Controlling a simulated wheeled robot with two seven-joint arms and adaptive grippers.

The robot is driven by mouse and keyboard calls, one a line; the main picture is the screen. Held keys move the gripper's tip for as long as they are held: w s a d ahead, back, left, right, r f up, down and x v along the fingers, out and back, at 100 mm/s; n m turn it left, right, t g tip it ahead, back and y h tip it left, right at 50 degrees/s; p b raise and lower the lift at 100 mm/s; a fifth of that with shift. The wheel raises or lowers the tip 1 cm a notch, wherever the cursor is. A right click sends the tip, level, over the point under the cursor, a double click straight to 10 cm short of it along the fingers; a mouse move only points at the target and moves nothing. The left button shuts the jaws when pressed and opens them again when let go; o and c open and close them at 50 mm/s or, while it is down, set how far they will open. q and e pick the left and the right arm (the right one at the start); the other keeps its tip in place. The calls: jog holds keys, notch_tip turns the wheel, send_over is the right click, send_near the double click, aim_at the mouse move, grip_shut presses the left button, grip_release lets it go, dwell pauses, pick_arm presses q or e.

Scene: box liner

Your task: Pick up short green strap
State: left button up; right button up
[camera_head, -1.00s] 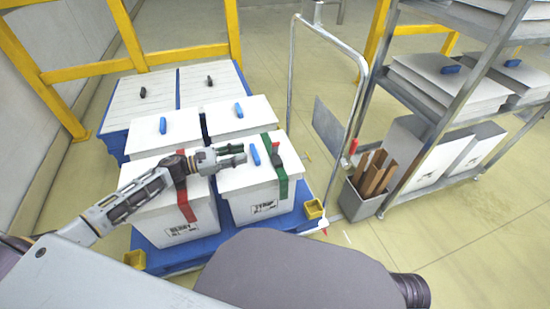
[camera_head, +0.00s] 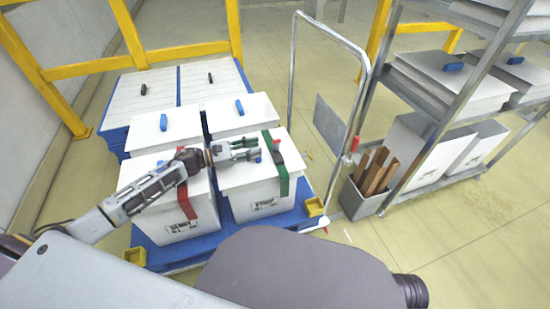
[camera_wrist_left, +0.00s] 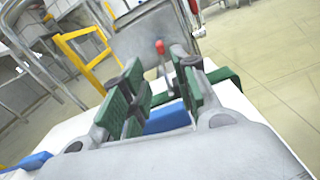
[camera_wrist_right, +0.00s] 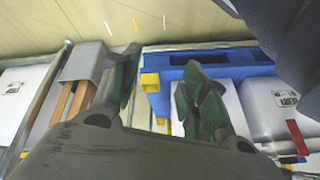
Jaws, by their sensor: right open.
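The short green strap (camera_head: 284,184) lies over the right edge of the lid of the front right white box (camera_head: 255,200) and hangs down its front, with a dark buckle (camera_head: 278,158) on top. My left gripper (camera_head: 257,153) is above this lid, just left of the strap, pointing at it. In the left wrist view its fingers (camera_wrist_left: 158,92) are apart with nothing gripped. The strap (camera_wrist_left: 222,77) shows there behind the right finger, and a blue lid handle (camera_wrist_left: 168,118) shows beyond the fingers. My right gripper (camera_wrist_right: 165,95) is open and empty in the right wrist view.
A red strap (camera_head: 184,198) crosses the front left box (camera_head: 170,217). The boxes stand on a blue cart (camera_head: 232,232) with a tall metal handle (camera_head: 292,75). A grey bin (camera_head: 362,202) of brown pieces and a metal shelf (camera_head: 440,120) stand at right.

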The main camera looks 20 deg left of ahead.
aim_at(274, 159)
pick_arm(q)
jog(key=shift+x, duration=1.65)
jog(key=shift+w+d, duration=0.15)
pick_arm(e)
jog(key=shift+s+a+f, duration=0.1)
jog(key=shift+s+f, duration=0.05)
jog(key=shift+f, duration=0.3)
jog(key=shift+s+a+f, duration=0.1)
jog(key=shift+f, duration=0.35)
jog(key=shift+w+r, duration=0.15)
pick_arm(q)
jog(key=shift+d, duration=0.15)
